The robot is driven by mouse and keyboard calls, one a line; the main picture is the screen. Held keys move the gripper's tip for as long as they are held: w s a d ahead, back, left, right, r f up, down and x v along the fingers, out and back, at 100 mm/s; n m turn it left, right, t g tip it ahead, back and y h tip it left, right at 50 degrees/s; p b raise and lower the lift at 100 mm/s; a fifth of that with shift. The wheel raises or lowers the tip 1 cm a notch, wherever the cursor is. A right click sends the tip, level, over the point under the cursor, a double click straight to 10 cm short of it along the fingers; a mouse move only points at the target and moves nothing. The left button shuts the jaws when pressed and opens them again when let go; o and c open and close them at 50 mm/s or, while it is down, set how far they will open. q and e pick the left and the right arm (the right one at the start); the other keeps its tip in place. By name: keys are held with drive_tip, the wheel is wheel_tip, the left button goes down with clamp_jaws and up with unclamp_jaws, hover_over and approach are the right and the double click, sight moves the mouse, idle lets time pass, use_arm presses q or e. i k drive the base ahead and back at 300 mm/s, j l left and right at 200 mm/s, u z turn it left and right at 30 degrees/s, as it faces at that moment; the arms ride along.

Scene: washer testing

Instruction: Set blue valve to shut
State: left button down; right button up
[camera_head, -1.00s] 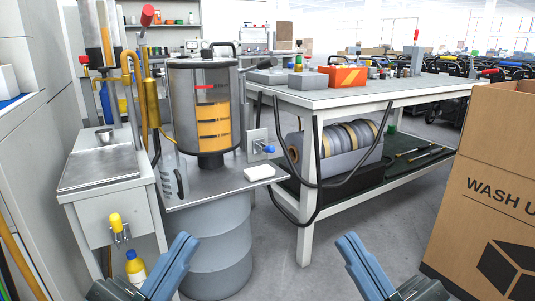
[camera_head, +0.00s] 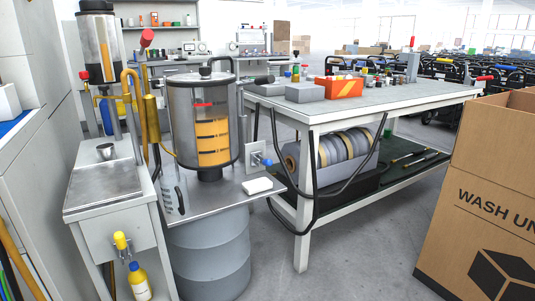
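The blue valve (camera_head: 265,161) has a short blue handle in front of a grey square plate. It sits at the right side of the clear cylindrical tank (camera_head: 201,120), above the metal shelf. The handle points to the right and slightly towards me. From this distance I cannot tell whether the valve is open or shut. Neither of my grippers shows in the view, and nothing is touching the valve.
A white block (camera_head: 257,186) lies on the shelf just below the valve. A grey drum (camera_head: 208,255) stands under the shelf. A workbench (camera_head: 375,93) is to the right, with a black hose hanging near its left leg. A cardboard box (camera_head: 480,200) stands at the far right.

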sight(268, 162)
drive_tip(key=i+u, duration=0.35)
drive_tip(key=i, duration=1.05)
